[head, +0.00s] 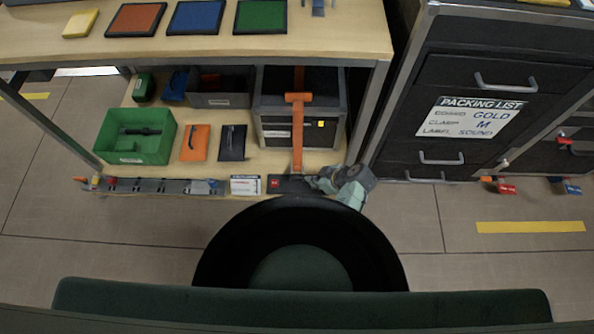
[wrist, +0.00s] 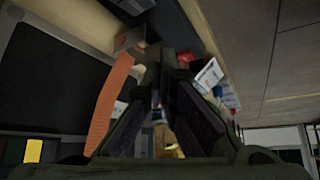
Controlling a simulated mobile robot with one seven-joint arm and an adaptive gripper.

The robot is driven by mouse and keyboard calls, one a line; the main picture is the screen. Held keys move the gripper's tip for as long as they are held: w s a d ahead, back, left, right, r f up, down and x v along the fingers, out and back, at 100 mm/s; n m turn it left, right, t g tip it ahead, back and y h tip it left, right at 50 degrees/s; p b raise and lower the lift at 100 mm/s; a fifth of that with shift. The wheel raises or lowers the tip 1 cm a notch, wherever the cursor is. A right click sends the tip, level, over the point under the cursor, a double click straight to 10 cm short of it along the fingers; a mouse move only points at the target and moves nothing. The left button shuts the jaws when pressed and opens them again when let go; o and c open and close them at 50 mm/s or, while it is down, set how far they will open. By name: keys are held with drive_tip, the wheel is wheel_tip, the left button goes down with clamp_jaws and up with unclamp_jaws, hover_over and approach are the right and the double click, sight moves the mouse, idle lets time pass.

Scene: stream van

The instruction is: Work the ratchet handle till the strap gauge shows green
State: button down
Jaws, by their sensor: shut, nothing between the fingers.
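An orange strap (head: 297,142) runs over the dark case (head: 335,103) on the lower shelf and down its front; it also shows in the wrist view (wrist: 112,100). A small gauge on the case front shows a yellow patch (head: 320,124), bright in the wrist view (wrist: 34,151). At the strap's lower end is a dark ratchet block (head: 287,184) at the shelf's front edge. My gripper (head: 314,182) is shut and empty beside the block's right end. In the wrist view my gripper's fingers (wrist: 160,75) hide part of the ratchet; I cannot tell handle position or contact.
A white printed card (head: 245,185) and a grey rail (head: 150,186) line the shelf edge to the left. A green bin (head: 137,137) and orange and black pouches stand behind. Drawers (head: 450,110) rise at right. A round black seat (head: 300,240) is in front.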

drive_tip(key=v, duration=0.9)
drive_tip(key=shift+r, duration=0.1)
idle(0.3)
